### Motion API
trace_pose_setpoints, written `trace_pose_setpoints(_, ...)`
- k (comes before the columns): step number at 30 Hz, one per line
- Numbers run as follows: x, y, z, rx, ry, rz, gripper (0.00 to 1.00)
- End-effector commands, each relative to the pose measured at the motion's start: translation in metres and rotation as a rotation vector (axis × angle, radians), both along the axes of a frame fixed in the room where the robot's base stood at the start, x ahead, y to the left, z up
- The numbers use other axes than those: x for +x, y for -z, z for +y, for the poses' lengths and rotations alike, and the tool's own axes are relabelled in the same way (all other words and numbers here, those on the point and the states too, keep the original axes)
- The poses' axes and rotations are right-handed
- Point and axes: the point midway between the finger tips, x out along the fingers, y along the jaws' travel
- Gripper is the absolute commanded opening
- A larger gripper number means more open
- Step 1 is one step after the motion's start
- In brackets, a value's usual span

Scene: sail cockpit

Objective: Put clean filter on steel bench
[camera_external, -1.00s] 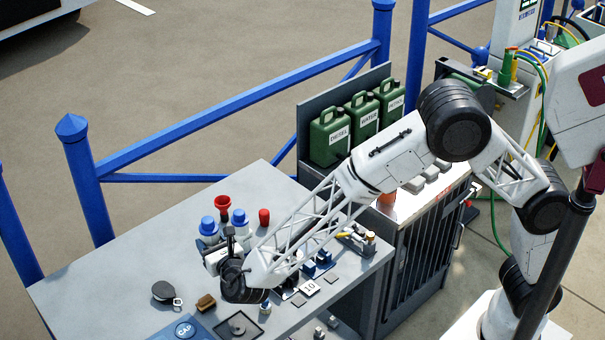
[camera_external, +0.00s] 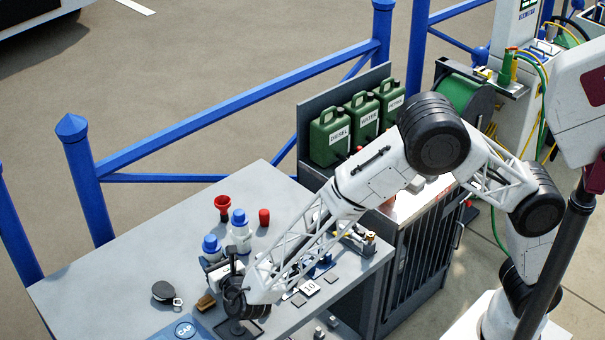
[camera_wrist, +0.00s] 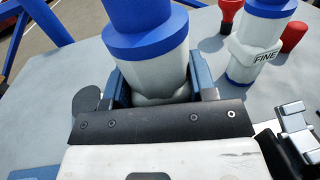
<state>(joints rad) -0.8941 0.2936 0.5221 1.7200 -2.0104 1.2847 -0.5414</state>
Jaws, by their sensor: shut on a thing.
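My gripper (camera_external: 226,272) is over the grey table, shut on a white filter bottle with a blue cap (camera_external: 211,246). In the wrist view this filter (camera_wrist: 155,60) stands between my two blue fingers, its lower end hidden and no label readable. A second white filter with a blue cap (camera_external: 240,232) stands upright on the table, to the right of the held one; in the wrist view its band reads "FINE" (camera_wrist: 252,55). A cabinet with a bright metal top (camera_external: 408,208) stands right of the table, partly behind my arm; I cannot tell which surface is the steel bench.
A red funnel (camera_external: 223,203) and a red cap (camera_external: 264,217) stand behind the filters. A black round item (camera_external: 163,290), a brown block (camera_external: 206,302) and a blue "CAP" mat (camera_external: 160,335) lie nearby. Green cans (camera_external: 328,138) line the cabinet's back. The table's far left is clear.

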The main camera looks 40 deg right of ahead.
Motion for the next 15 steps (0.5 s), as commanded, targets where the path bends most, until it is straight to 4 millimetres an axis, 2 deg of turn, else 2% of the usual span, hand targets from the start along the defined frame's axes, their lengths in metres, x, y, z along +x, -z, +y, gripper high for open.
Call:
trace_pose_setpoints(7, 0.0, 0.026, 0.0, -0.002, 0.001, 0.0, 0.22)
trace_pose_setpoints(15, 0.0, 0.031, 0.0, 0.001, 0.0, 0.0, 0.22)
